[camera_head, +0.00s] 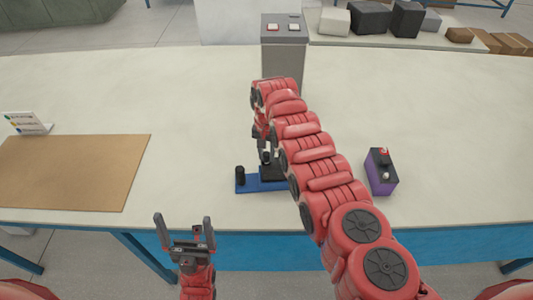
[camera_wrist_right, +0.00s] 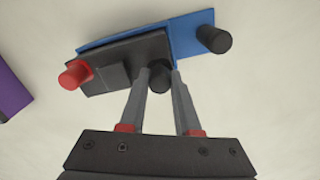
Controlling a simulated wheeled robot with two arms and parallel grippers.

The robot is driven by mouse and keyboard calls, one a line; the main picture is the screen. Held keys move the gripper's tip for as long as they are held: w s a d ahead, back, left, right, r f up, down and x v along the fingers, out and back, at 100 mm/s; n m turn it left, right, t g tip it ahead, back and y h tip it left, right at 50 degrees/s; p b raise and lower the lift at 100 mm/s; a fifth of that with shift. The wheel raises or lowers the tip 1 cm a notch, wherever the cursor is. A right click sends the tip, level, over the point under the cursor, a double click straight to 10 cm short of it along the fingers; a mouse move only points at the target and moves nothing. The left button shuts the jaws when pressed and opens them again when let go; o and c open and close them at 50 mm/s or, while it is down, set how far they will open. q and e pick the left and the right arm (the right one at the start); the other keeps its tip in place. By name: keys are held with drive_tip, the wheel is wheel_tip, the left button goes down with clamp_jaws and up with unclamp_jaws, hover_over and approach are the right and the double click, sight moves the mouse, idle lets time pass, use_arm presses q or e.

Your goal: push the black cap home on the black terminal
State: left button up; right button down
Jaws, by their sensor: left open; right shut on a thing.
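A black battery (camera_wrist_right: 115,62) sits on a blue plate (camera_head: 248,184), with a red cap (camera_wrist_right: 74,74) at one end. The black cap (camera_wrist_right: 159,80) is at the battery's other end, between the fingertips of my right gripper (camera_wrist_right: 160,71). The gripper is shut on it and points down. The black terminal is hidden, so I cannot tell how far the cap sits on it. In the head view my right arm covers part of the battery and plate; the right gripper (camera_head: 266,154) shows beside the arm. My left gripper (camera_head: 184,220) is open and empty at the table's front edge.
A black post (camera_head: 240,175) stands on the plate's left end. A purple battery (camera_head: 382,178) with a red top part and a pale terminal stands to the right. A brown mat (camera_head: 75,172) and small sign (camera_head: 28,123) lie left. A grey button box (camera_head: 284,45) is behind.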

drive_tip(key=shift+f+b, duration=0.4)
drive_tip(key=shift+f, duration=0.05)
idle(0.3)
drive_tip(key=shift+c, duration=0.3)
unclamp_jaws()
idle(0.4)
drive_tip(key=shift+r+p, duration=1.2)
drive_tip(key=shift+r, duration=0.2)
drive_tip(key=shift+r+p, duration=0.6)
drive_tip(key=shift+r, duration=0.4)
drive_tip(key=shift+r+p, duration=0.35)
drive_tip(key=shift+r, duration=0.75)
